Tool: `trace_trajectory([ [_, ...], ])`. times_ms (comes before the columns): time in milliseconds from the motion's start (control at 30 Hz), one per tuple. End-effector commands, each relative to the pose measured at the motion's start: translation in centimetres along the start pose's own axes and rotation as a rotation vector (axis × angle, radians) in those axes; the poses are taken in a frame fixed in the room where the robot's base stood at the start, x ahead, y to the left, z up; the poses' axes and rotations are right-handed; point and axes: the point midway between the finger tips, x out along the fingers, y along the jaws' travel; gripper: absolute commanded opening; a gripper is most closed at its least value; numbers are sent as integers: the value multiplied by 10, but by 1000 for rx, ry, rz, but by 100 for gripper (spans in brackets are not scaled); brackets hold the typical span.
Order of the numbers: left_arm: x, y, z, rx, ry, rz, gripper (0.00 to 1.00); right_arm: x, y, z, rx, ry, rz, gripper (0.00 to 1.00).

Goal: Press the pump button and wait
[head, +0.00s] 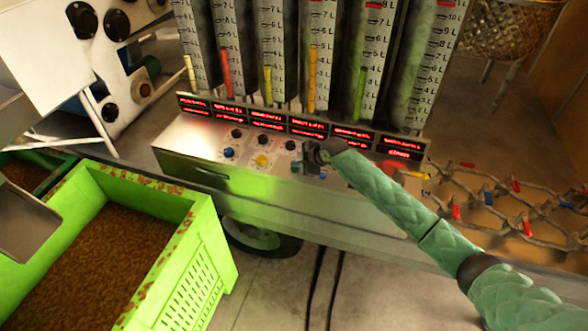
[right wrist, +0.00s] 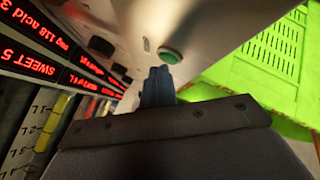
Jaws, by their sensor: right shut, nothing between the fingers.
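A round green button (right wrist: 170,55) in a metal ring sits on the pale panel in the right wrist view. I take it for the pump button, and I cannot pick it out in the head view. My right gripper (right wrist: 158,76) is shut and empty, with its dark blue tips just short of the button in the picture. I cannot tell if they touch it. In the head view the right gripper (head: 308,169) is at the right end of the knob panel (head: 207,142), at the end of my green-sleeved arm. My left gripper is not in view.
Tall gauge columns (head: 272,55) with coloured level markers stand behind red lit displays (head: 308,127). A yellow knob (head: 262,160) and a blue knob (head: 228,152) are nearby. A green crate (head: 200,275) of brown material stands at left. A wire rack (head: 500,205) lies right.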

Motion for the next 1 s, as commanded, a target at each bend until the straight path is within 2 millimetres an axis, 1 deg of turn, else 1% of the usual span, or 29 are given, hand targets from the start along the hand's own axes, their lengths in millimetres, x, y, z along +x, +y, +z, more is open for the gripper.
trace_trajectory([
  [33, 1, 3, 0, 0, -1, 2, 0, 1, -1, 1, 0, 0, 0, 0],
  [433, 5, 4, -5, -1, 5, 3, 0, 4, -3, 3, 0, 0, 0, 0],
  [1000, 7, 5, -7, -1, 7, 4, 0, 6, -4, 4, 0, -1, -1, 0],
])
